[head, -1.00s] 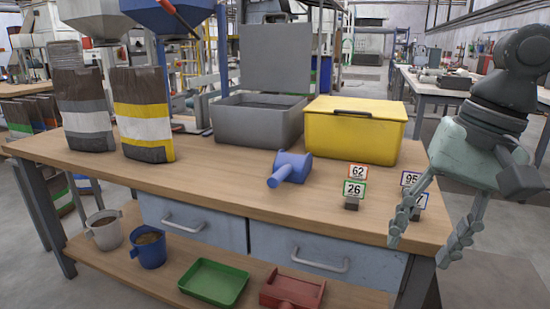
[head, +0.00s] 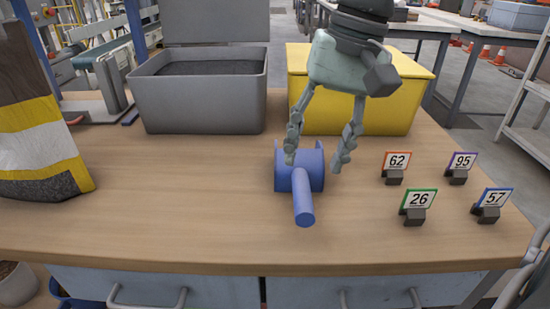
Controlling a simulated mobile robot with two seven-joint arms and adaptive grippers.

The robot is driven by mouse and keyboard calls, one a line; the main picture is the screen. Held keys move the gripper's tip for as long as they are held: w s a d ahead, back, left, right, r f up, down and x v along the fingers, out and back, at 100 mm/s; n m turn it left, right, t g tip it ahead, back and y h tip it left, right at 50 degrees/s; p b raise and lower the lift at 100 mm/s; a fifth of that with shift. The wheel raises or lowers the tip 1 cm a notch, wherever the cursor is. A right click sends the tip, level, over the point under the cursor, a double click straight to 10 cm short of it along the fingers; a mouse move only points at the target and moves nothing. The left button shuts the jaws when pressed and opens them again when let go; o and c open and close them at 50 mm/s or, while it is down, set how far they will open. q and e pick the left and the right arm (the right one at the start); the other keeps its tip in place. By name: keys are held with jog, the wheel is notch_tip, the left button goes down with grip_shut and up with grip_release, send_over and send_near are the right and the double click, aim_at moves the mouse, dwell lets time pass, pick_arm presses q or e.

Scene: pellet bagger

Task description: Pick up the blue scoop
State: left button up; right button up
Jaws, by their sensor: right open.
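The blue scoop (head: 303,196) lies on the wooden bench top, its round handle pointing toward the front edge. My right gripper (head: 315,160) is open and points down over the scoop, its two fingers spread apart. The left finger overlaps the scoop's rear left part in the picture, and the right finger is just right of the scoop's body. I cannot tell whether either finger touches it. My left gripper is not in view.
Behind the scoop stand an open grey bin (head: 197,100) with dark contents and a yellow lidded box (head: 400,110). Several number cards, such as card 26 (head: 418,199), stand at the right. A striped bag (head: 35,130) is at the left. Bench (head: 180,190) left of the scoop is clear.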

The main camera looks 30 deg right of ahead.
aim_at(304, 185)
jog(key=f, duration=0.2)
jog(key=a+f, duration=0.1)
jog(key=f, duration=0.4)
jog(key=shift+w+a+f, duration=0.2)
jog(key=shift+w+a, duration=0.05)
jog(key=shift+a, duration=0.1)
grip_shut()
